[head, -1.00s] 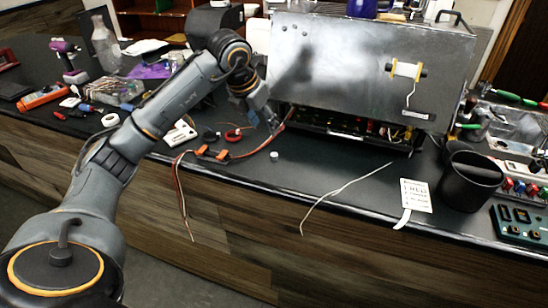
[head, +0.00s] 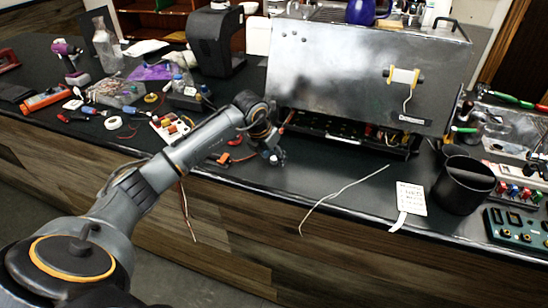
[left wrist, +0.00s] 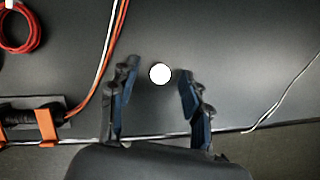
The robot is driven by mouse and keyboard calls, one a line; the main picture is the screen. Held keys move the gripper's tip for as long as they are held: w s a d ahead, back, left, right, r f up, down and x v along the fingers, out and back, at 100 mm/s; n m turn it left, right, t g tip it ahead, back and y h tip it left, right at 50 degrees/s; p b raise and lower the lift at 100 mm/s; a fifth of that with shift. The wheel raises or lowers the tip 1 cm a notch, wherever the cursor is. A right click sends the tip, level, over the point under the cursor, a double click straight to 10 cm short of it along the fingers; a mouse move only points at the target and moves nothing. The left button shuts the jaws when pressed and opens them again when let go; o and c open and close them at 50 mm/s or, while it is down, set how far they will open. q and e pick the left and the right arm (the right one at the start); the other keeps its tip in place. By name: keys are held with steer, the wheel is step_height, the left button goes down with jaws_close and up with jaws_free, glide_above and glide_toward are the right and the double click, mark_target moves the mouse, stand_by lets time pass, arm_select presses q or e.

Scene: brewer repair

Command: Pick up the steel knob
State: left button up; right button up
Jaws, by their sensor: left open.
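The steel knob (left wrist: 160,73) shows as a small, bright round disc on the dark bench top in the left wrist view. My left gripper (left wrist: 157,82) is open above it, with one finger on each side; the knob lies between the fingertips with a gap on both sides. My right gripper is not in view.
A metal brewer housing (head: 365,72) stands behind the gripper. A red-and-white cable with orange clips (left wrist: 48,122) lies left, near a red wire coil (left wrist: 20,28). A thin pale wire (head: 340,190) lies right. A black cup (head: 464,188) stands at the right.

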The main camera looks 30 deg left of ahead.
arm_select(q)
steer(key=shift+w+f, duration=0.15)
steer(key=shift+f, duration=0.15)
jaws_close()
steer(key=shift+r, duration=0.15)
